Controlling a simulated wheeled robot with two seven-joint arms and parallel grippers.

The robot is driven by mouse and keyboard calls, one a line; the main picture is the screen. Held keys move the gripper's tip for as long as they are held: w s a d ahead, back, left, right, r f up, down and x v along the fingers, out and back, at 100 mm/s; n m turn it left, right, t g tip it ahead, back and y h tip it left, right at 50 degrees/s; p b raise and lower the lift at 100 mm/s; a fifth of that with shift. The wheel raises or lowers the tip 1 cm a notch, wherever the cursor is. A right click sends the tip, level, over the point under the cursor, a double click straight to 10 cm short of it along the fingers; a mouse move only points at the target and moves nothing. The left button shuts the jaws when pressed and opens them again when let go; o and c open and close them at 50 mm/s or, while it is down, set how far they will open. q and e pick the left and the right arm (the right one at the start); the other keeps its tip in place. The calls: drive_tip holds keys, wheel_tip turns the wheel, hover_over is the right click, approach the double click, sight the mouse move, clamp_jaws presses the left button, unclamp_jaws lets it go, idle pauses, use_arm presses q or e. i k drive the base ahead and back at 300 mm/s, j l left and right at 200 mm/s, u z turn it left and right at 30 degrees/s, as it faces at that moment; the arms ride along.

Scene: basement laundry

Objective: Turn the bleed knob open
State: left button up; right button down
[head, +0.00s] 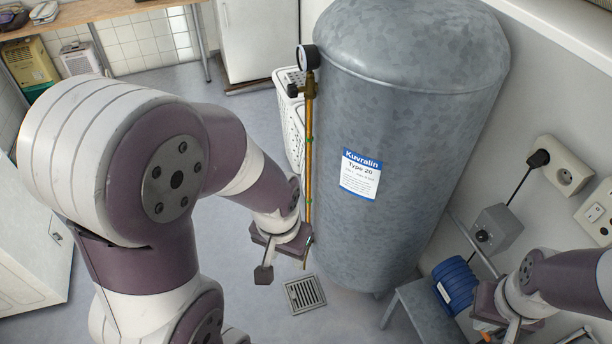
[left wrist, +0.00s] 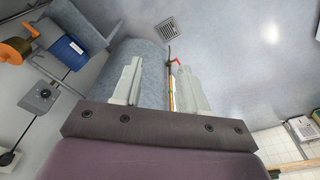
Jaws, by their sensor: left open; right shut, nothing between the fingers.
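A black knob (head: 292,90) sits on the left side of a brass fitting below a round gauge (head: 308,57), at the upper left of the grey tank (head: 410,110). I cannot tell for sure that it is the bleed knob. A thin brass pipe (head: 309,150) runs down from the fitting. My left gripper (head: 286,262) is open, low beside the pipe's lower end and well below the black knob. In the left wrist view, the pipe (left wrist: 171,88) shows between its fingers (left wrist: 160,85), with a small red piece (left wrist: 179,62) near its end. My right gripper (head: 502,330) is shut at the lower right, partly cut off.
A grey box (head: 495,230) with a dark dial and sockets (head: 567,168) are on the right wall. A white basket (head: 290,125) is behind the pipe. A floor drain (head: 304,295) lies in open floor.

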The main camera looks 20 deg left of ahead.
sight(292, 89)
drive_tip(key=i+j, duration=0.25)
drive_tip(key=j, duration=0.25)
drive_tip(key=i+j+u, duration=0.1)
drive_tip(key=i+j, duration=0.2)
drive_tip(key=j, duration=0.15)
drive_tip(key=i+j, duration=0.25)
drive_tip(key=j, duration=0.2)
drive_tip(key=u, duration=0.05)
